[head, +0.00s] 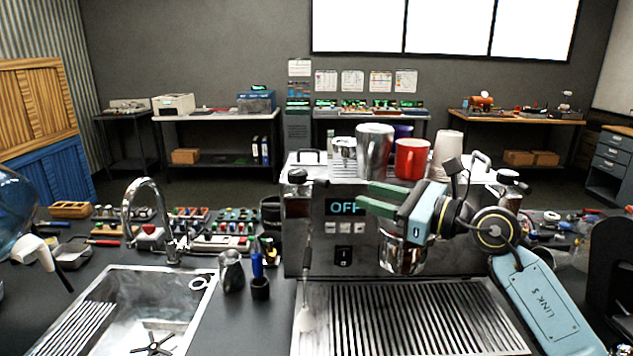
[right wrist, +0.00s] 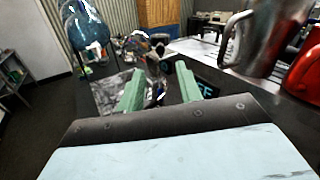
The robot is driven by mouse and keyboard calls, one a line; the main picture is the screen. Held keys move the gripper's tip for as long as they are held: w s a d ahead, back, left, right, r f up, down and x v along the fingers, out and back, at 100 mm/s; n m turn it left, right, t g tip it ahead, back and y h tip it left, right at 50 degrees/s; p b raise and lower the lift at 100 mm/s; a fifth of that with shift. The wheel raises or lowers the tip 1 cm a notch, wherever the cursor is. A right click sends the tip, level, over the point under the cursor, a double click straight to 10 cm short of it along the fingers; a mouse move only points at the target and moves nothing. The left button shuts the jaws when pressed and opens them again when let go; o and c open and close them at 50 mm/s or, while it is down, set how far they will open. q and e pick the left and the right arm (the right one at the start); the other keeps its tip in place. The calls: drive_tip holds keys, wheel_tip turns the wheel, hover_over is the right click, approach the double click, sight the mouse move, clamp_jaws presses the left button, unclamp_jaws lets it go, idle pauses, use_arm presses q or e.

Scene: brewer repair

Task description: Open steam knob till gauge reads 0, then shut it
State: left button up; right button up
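The espresso machine (head: 318,235) stands right of centre in the head view, its display (head: 343,207) reading OFF. A black knob (head: 297,176) sits at its upper left corner and another black knob (head: 508,177) at its upper right; I cannot tell which is the steam knob. A thin wand (head: 305,290) hangs at its left front. No gauge shows; my right arm covers part of the front. My right gripper (head: 364,196) points left before the machine, right of the left knob and apart from it. Its green fingers are spread in the right wrist view (right wrist: 160,92). My left gripper is out of view.
A metal pitcher (head: 375,150), a red mug (head: 411,158) and stacked cups (head: 446,154) stand on the machine, close above my right gripper. A slatted drip tray (head: 420,318) lies below. A sink with a faucet (head: 148,215) is at left.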

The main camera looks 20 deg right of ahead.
sight(319, 181)
drive_tip(key=p+x, duration=0.3)
drive_tip(key=x, duration=1)
drive_tip(key=shift+w+a+f, duration=0.1)
drive_tip(key=shift+w+f, duration=0.05)
clamp_jaws()
